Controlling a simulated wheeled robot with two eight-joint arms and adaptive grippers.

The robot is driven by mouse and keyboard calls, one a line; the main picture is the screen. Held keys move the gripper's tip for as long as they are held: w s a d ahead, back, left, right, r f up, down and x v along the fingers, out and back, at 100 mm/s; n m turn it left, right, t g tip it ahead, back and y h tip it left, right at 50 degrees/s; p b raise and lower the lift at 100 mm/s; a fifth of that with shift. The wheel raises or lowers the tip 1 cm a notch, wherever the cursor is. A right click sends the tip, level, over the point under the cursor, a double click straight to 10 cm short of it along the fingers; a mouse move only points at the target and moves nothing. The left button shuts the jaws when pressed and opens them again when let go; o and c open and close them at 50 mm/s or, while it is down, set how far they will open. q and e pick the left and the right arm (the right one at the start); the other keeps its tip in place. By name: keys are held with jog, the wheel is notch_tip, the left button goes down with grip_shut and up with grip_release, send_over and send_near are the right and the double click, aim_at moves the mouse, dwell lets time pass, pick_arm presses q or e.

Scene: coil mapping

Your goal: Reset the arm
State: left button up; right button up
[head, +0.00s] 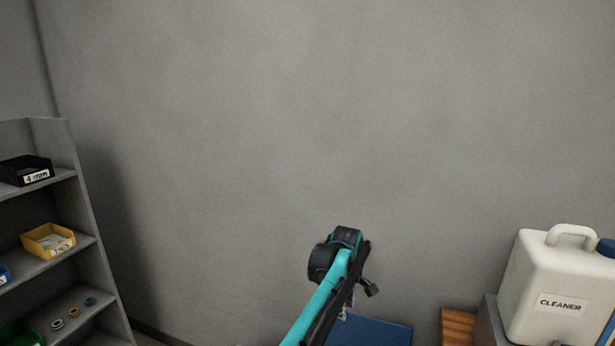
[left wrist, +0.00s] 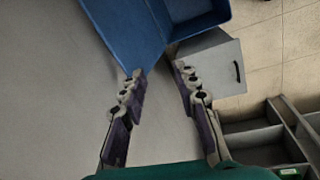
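My left arm rises from the bottom middle of the head view. Part of my left gripper (head: 347,304) shows below its black and teal wrist, in front of a blue surface. In the left wrist view, the two grey fingers with purple pads of the left gripper (left wrist: 159,72) stand apart, with nothing between them. A blue bin (left wrist: 140,25) lies beyond the fingertips; I cannot tell whether they touch it. My right gripper is in neither view.
A grey shelf (head: 88,215) at the left holds a black bin (head: 27,171), a yellow bin (head: 48,241) and small rings. A white cleaner jug (head: 555,280) stands at the right. A blue surface (head: 378,332) lies beside the arm. The grey wall behind is bare.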

pick_arm(q)
jog(key=s+a+r+m+t, duration=0.1)
jog(key=s+a+r+m, duration=0.25)
jog(key=s+a, duration=0.45)
jog(key=s+a+r+m+t, duration=0.2)
jog(key=s+a+r, duration=0.35)
jog(key=a, duration=0.35)
jog(key=s+a+f+m+t, duration=0.1)
jog(key=s+a+f+m, duration=0.2)
jog(key=s, duration=0.7)
jog(key=s+a+f+m+t, duration=0.1)
jog(key=s+a+f+m, duration=0.2)
jog(key=s+a+f, duration=0.3)
jog(key=s+a, duration=0.2)
jog(key=s, duration=0.2)
jog(key=shift+a+y, duration=0.25)
jog(key=shift+y, duration=0.05)
